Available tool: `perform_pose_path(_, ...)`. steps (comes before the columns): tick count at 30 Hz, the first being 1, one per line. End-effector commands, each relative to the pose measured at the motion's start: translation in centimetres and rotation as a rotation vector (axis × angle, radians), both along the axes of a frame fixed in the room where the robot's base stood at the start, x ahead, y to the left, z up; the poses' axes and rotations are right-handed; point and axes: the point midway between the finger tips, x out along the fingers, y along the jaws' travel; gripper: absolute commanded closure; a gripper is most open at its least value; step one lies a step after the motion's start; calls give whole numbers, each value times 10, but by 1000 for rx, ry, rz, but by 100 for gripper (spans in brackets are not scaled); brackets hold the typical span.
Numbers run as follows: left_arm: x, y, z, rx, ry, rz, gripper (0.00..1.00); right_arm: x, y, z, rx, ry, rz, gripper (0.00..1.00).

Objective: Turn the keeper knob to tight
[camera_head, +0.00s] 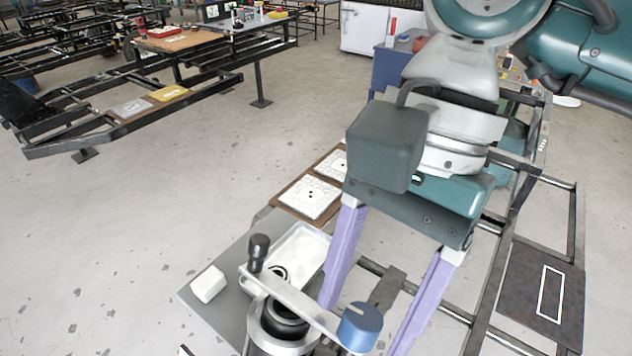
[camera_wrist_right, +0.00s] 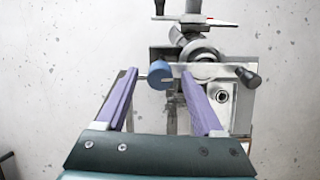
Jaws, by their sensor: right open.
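The keeper knob appears to be the blue round knob (camera_head: 359,328) at the lower middle of the head view, with a pale mark on its top. It is mounted at the end of a flat metal bar (camera_head: 312,308). My right gripper (camera_head: 366,326) is open, its two purple fingers pointing down on either side of the knob. In the right wrist view the knob (camera_wrist_right: 160,75) sits between the open fingers of my right gripper (camera_wrist_right: 158,73), with gaps showing; I see no clear contact. My left gripper is not in view.
A black-handled lever (camera_head: 258,253) stands left of the knob on the spring fixture (camera_head: 283,327). A white tray (camera_head: 300,253) and a white block (camera_head: 208,284) lie on the grey plate (camera_head: 232,312). Dark frame rails (camera_head: 492,270) run on the right.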

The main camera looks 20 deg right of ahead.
Motion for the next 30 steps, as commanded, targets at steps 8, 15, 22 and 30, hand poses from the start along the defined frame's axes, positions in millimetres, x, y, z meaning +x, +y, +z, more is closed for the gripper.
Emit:
perform_pose_path(8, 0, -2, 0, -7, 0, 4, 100, 0, 0, -1, 0, 0, 0, 36)
perform_pose_path(15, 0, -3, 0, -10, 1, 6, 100, 0, 0, 0, 0, 0, 0, 63)
perform_pose_path(22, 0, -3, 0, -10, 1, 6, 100, 0, 0, 0, 0, 0, 0, 89)
perform_pose_path(30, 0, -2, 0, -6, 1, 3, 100, 0, 0, 0, 1, 1, 0, 100)
